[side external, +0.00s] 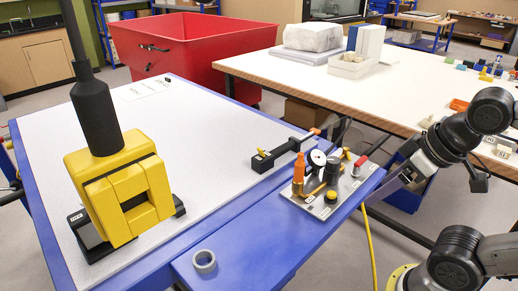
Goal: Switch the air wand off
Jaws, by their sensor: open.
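A grey control plate (318,205) sits on the near right corner of the blue bench frame. It carries a round white-faced gauge (317,158), an orange upright fitting (299,172), dark cylinders, a yellow-and-black knob (331,197) and a red-tipped lever (361,161). A black wand-like tool (285,152) with an orange part lies behind the plate; I cannot tell for sure that it is the air wand, nor read any switch position. My gripper (380,194), at the end of the arm on the right, is open, beside the plate and apart from it. Its fingertips are hard to make out.
A yellow block-shaped device (122,190) with a black column stands at left on the white bench top (205,125). A tape roll (204,261) lies on the blue front ledge. A yellow hose (370,245) hangs below the plate. Behind are a red bin (195,60) and a second table (390,95).

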